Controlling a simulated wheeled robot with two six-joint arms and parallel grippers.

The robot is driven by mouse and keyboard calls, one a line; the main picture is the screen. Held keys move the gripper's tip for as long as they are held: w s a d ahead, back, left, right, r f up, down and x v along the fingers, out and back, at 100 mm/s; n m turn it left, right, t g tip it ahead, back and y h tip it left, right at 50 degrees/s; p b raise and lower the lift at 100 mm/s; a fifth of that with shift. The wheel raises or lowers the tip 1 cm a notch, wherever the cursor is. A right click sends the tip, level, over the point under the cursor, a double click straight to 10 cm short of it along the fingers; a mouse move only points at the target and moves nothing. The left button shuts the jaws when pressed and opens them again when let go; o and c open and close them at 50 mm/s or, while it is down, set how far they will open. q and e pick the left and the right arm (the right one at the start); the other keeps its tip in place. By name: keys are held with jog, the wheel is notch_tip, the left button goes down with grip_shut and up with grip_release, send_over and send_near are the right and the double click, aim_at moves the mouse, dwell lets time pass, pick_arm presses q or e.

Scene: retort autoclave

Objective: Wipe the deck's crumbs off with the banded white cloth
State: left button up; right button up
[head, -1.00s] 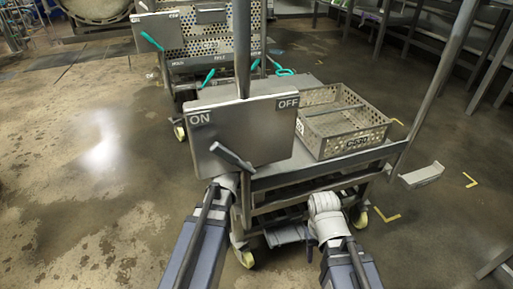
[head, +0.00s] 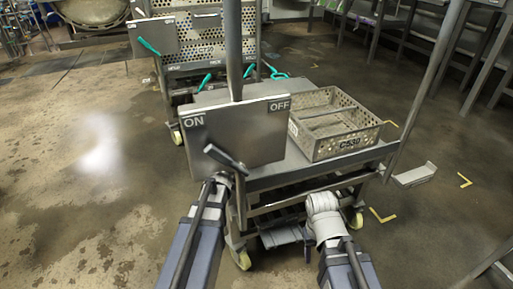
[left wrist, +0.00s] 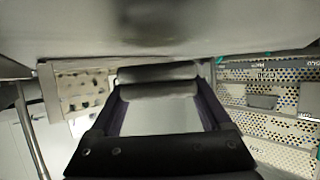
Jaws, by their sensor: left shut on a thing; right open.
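The deck (head: 300,165) is the grey metal top of a wheeled trolley. Its left part is hidden by an upright panel marked ON and OFF (head: 235,135). I cannot make out crumbs on it, nor the banded white cloth. My left arm reaches up to the panel's lower edge. In the left wrist view my left gripper (left wrist: 157,82) is shut at a dark rounded bar-like shape, below a broad grey surface; I cannot tell what it holds. My right gripper (head: 322,203) is open, low in front of the trolley's near edge; its fingers are hard to see.
A perforated crate (head: 350,146) marked C530 stands on the deck's right. A dark lever (head: 222,157) sticks out from the panel. Another perforated trolley (head: 205,45) stands behind. A post (head: 430,80) rises at right. Open wet floor (head: 90,210) lies left.

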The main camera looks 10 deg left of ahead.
aim_at(255, 137)
pick_arm(q)
jog(key=w, duration=0.3)
jog(key=shift+w+a+f, duration=0.1)
jog(key=shift+f, duration=0.1)
jog(key=shift+w+a+f, duration=0.1)
jog(key=shift+w+a, duration=0.25)
jog(key=shift+w, duration=0.25)
jog(key=shift+w+a, duration=0.15)
jog(key=shift+w, duration=0.05)
jog(key=shift+a, duration=0.3)
jog(key=shift+a, duration=0.1)
jog(key=shift+w+a+f+b, duration=0.1)
jog(key=shift+w+a+b, duration=0.1)
jog(key=shift+w+a, duration=0.4)
jog(key=shift+w+a+f+b, duration=0.1)
jog(key=shift+w+a+b, duration=0.2)
jog(key=shift+w, duration=0.4)
jog(key=shift+f, duration=0.2)
jog(key=shift+s, duration=0.15)
